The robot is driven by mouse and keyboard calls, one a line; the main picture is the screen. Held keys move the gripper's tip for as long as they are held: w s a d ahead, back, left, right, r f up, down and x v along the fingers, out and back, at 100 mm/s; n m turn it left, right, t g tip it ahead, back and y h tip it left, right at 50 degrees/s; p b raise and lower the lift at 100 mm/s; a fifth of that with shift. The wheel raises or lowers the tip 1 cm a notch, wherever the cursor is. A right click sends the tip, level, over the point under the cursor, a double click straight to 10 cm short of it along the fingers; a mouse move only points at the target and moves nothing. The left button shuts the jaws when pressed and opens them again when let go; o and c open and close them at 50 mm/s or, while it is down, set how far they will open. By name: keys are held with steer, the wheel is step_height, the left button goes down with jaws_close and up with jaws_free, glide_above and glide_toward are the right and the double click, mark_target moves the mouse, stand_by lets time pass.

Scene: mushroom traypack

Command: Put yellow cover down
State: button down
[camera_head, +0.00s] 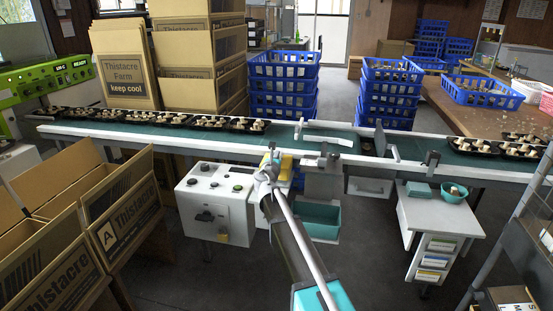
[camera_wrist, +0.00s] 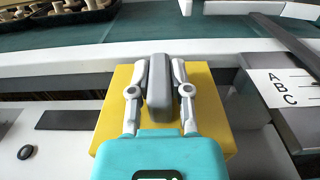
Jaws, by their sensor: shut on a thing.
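The yellow cover (camera_wrist: 215,108) is a flat-sided yellow block below my gripper in the wrist view. In the head view a small part of the yellow cover (camera_head: 287,164) shows beside my gripper (camera_head: 271,160), at the near edge of the conveyor. In the wrist view my gripper (camera_wrist: 159,75) has its two white fingers closed on a grey upright piece over the middle of the cover, which looks like its handle. My gripper hides the near part of the cover. Whether the cover touches anything beneath it cannot be told.
The green conveyor belt (camera_head: 285,135) runs just beyond, with black mushroom trays (camera_head: 195,121) to the left. A white control box (camera_head: 215,205) stands at left, a teal bin (camera_head: 320,220) at lower right. A plate marked ABC (camera_wrist: 287,88) lies right of the cover.

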steer(key=shift+f+b, duration=0.3)
steer(key=shift+b, duration=0.05)
steer(key=shift+f+b, duration=0.3)
steer(key=c, duration=0.6)
jaws_free()
steer(key=shift+r, duration=0.25)
steer(key=shift+r+p, duration=0.45)
steer(key=shift+p, duration=0.25)
steer(key=v, duration=1.2)
